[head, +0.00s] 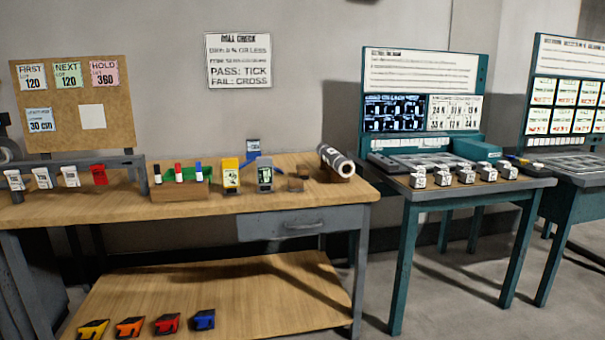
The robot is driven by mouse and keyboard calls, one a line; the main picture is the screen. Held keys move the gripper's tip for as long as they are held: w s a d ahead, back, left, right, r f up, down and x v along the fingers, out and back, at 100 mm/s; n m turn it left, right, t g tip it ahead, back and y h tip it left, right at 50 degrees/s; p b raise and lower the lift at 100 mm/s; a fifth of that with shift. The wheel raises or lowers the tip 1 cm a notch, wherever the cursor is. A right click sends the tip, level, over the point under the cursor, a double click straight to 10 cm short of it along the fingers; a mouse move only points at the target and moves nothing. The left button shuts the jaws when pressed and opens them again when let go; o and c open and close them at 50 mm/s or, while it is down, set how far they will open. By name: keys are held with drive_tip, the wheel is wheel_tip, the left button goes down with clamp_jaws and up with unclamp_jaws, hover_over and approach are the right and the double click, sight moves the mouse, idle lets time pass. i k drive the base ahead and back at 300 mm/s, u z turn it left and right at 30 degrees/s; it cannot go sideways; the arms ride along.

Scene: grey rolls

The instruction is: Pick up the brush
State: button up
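I cannot make out a brush for certain in the head view. My gripper is not in view.
A wooden marker block (180,192), a yellow device (230,177) and a grey device (265,178) stand on the workbench. Several coloured items, including a red one (167,323), lie on the lower shelf (250,285). Floor shows between the tables.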

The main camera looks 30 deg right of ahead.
sight(302, 170)
drive_tip(key=z, duration=0.3)
drive_tip(key=i, duration=1)
drive_tip(key=u, duration=0.3)
